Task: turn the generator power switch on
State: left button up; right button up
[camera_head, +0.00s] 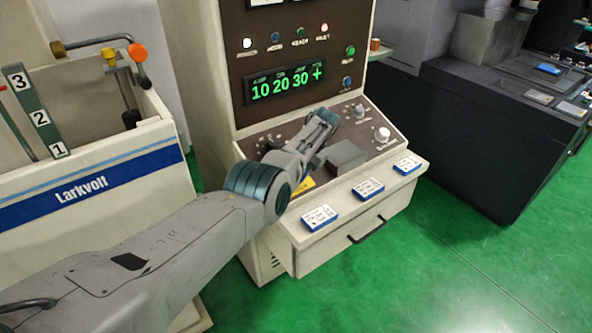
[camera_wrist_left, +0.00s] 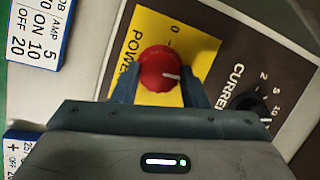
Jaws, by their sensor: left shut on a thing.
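The red power knob (camera_wrist_left: 160,70) sits on a yellow label (camera_wrist_left: 150,28) marked POWER in the left wrist view. Its white pointer line points to the right in that view, with a "0" printed above it. My left gripper (camera_wrist_left: 159,78) is shut on the knob, with one finger on each side. In the head view my left arm reaches over the generator's sloped control panel (camera_head: 367,115); a corner of the yellow label (camera_head: 304,187) shows, but the knob and fingertips are hidden. My right gripper is in neither view.
A black CURRENT knob (camera_wrist_left: 252,108) is close to the gripper. Several cards, such as this one (camera_head: 368,188), lie along the panel's front ledge. The display (camera_head: 284,82) reads 10 20 30 +. A Larkvolt tank (camera_head: 100,185) stands at left.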

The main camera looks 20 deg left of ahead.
pick_arm(q)
jog(key=shift+d+r+m, duration=0.1)
jog(key=shift+m, duration=0.5)
jog(key=shift+y, duration=0.3)
jog(key=o, duration=1)
jog(key=shift+c, duration=0.2)
jog(key=b+v, duration=0.3)
jog(key=v, duration=0.7)
jog(key=shift+d+r, duration=0.2)
jog(key=shift+r, duration=0.1)
jog(key=shift+s, duration=0.1)
